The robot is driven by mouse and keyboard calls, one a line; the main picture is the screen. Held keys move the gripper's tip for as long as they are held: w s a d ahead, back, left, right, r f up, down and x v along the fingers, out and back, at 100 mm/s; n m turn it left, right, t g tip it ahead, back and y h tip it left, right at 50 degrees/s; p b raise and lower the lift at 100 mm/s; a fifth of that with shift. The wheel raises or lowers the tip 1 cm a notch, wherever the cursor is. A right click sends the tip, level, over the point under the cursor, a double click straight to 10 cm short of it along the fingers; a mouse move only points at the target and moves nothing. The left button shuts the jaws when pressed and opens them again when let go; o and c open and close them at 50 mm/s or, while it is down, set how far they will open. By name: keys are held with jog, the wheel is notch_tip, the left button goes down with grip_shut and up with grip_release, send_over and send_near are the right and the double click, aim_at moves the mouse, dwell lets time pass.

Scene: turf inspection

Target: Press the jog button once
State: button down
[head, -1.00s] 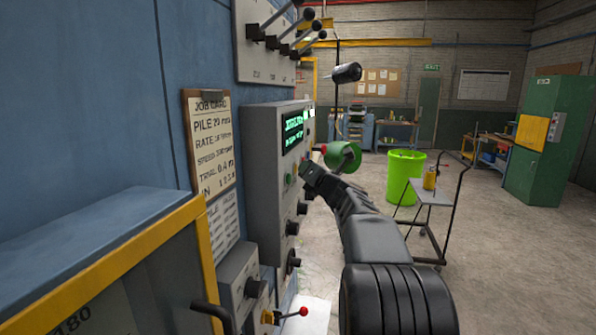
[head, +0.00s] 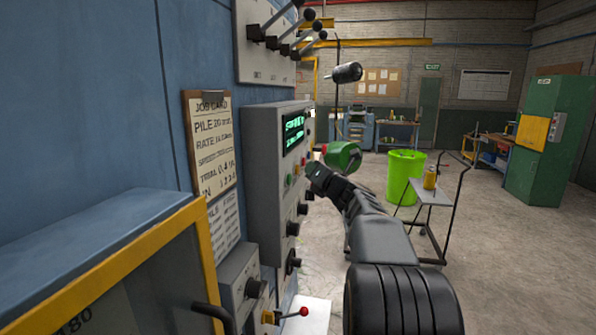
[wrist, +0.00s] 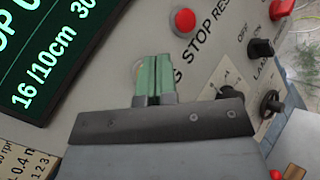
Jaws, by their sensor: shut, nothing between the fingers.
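The grey control panel (head: 262,185) stands on the blue wall, with a lit green display (head: 293,131). In the wrist view the panel shows the display (wrist: 40,50), a red button (wrist: 185,22) and lettering reading "G STOP RESET". My gripper (wrist: 152,62) is shut and empty, its green fingertips together over the spot beside the letter "G". A pale rim of the jog button (wrist: 138,69) shows just left of the fingertips; the rest is hidden behind them. I cannot tell whether they touch it. In the head view my gripper (head: 314,172) is close to the panel face.
Black knobs (head: 292,229) line the panel's lower part, and a black knob (wrist: 260,48) shows beside the fingers in the wrist view. A red-tipped lever (head: 303,312) sticks out below.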

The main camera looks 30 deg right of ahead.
jog(key=s+d, duration=0.3)
jog(key=shift+s+d+p, duration=0.25)
jog(key=shift+d+p, duration=0.05)
jog(key=shift+p, duration=0.1)
dwell(1.0)
